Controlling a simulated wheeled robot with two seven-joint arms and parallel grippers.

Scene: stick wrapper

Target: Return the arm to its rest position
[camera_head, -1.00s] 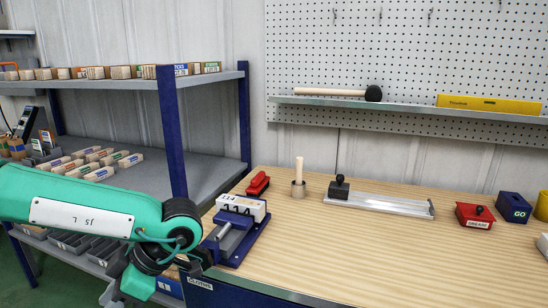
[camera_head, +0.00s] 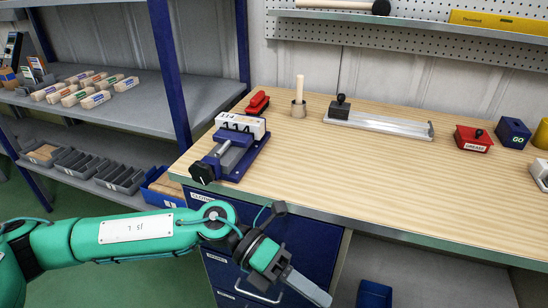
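My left arm comes in from the left, green with black joints, and is held low in front of the bench drawers. My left gripper (camera_head: 307,287) points down and to the right, in front of the drawer cabinet. Its fingers look like one grey bar, so I cannot tell whether they are open or shut. It is apart from the blue vise (camera_head: 232,155) on the bench corner. A white block marked 114 (camera_head: 240,124) sits at the vise. My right gripper is out of view.
The wooden bench (camera_head: 350,180) has much clear surface. On it stand a red brush (camera_head: 257,103), a wooden stick in a holder (camera_head: 299,98), a metal rail (camera_head: 380,121), a red grease box (camera_head: 473,139) and a blue GO box (camera_head: 513,132). Blue drawers (camera_head: 225,262) are behind my gripper.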

